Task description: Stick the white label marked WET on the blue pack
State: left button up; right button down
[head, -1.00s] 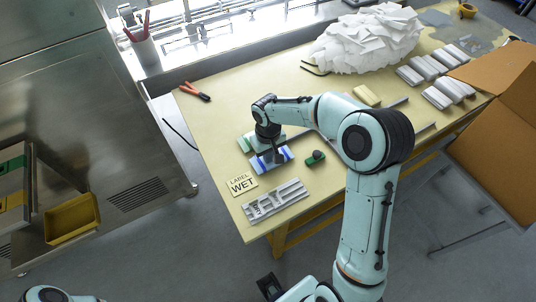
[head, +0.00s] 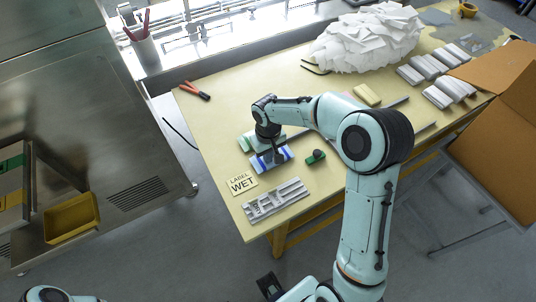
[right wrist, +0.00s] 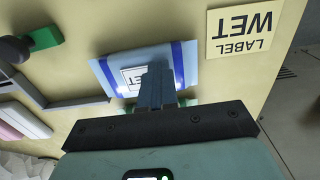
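The blue pack (head: 284,155) lies on the table, pale with darker blue stripes, partly hidden under my right gripper (head: 275,160). It also shows in the right wrist view (right wrist: 112,72). The white label (right wrist: 131,79) reads WET and lies over the pack's middle, at my right fingertips (right wrist: 158,68), which hide one side of it. The right fingers look closed together on the label's edge. Whether the label touches the pack all over, I cannot tell.
A yellow card (head: 241,184) reading LABEL WET lies near the pack. A grey tray (head: 262,212), a green stamp with a dark knob (head: 316,158) and red pliers (head: 196,92) are on the table. A white heap (head: 365,40) stands at the back; an open carton (head: 500,145) is at right.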

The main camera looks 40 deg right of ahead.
dwell(0.3)
jog(key=c, duration=1.4)
grip_release()
jog(key=o, duration=0.5)
jog(key=shift+r+p, duration=1.35)
jog(key=shift+r, duration=0.9)
pick_arm(q)
jog(key=w+r+p, duration=0.1)
jog(key=w+r, duration=0.2)
jog(key=r, duration=0.2)
jog(key=shift+r+p, duration=0.2)
jog(key=shift+p, duration=0.2)
pick_arm(e)
notch_tip(320, 180, up, 4)
jog(key=shift+f, duration=0.25)
